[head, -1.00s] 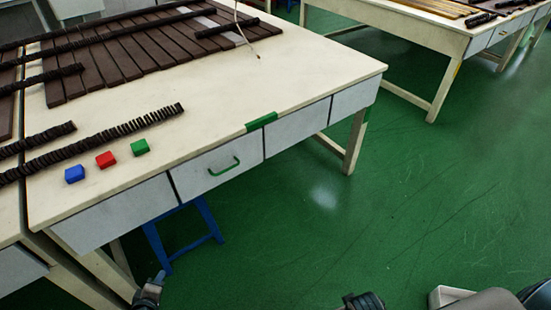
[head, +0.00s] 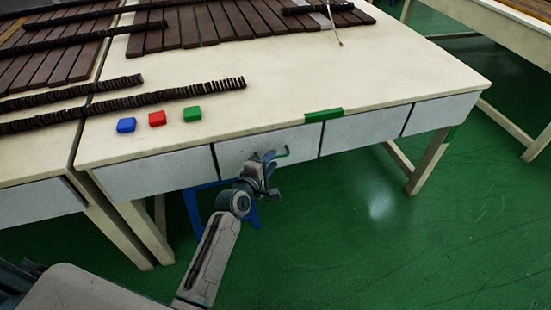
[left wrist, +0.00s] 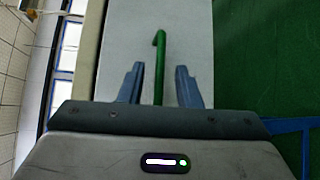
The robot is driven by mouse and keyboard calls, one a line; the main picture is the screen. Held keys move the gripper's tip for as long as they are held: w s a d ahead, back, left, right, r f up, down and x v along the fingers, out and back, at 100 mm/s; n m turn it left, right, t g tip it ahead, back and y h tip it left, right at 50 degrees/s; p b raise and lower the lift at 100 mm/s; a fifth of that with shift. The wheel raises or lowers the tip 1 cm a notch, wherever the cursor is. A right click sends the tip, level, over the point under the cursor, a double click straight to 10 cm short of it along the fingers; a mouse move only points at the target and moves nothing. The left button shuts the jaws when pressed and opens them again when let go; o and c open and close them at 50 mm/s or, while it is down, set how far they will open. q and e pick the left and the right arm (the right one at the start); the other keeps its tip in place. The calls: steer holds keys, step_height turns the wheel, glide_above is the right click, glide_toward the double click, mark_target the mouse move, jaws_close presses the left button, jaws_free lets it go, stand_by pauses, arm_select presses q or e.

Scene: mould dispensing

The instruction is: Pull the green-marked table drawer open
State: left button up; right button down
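The drawer (head: 232,150) with the green handle (head: 284,153) is shut, its pale grey front flush with its neighbours. A green mark (head: 323,115) sits on the table edge just above its right end. My left gripper (head: 267,162) is at the handle and partly hides it. In the left wrist view, its two blue-grey fingers (left wrist: 160,84) are open, one on either side of the green handle (left wrist: 160,60), with gaps on both sides. The lower end of the handle is hidden by the gripper body. My right gripper is not in view.
Blue (head: 126,125), red (head: 157,118) and green (head: 192,114) blocks lie on the tabletop (head: 280,85) near its front edge. Dark brown strips cover its back. A blue stool (head: 193,207) stands under the table. Green floor (head: 370,240) is clear to the right.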

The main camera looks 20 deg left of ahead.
arm_select(q)
steer(key=shift+x, duration=0.95)
steer(key=shift+w, duration=0.3)
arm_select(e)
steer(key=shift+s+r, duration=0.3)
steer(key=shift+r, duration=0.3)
arm_select(q)
jaws_close()
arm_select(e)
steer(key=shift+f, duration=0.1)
arm_select(q)
steer(key=shift+s, duration=0.1)
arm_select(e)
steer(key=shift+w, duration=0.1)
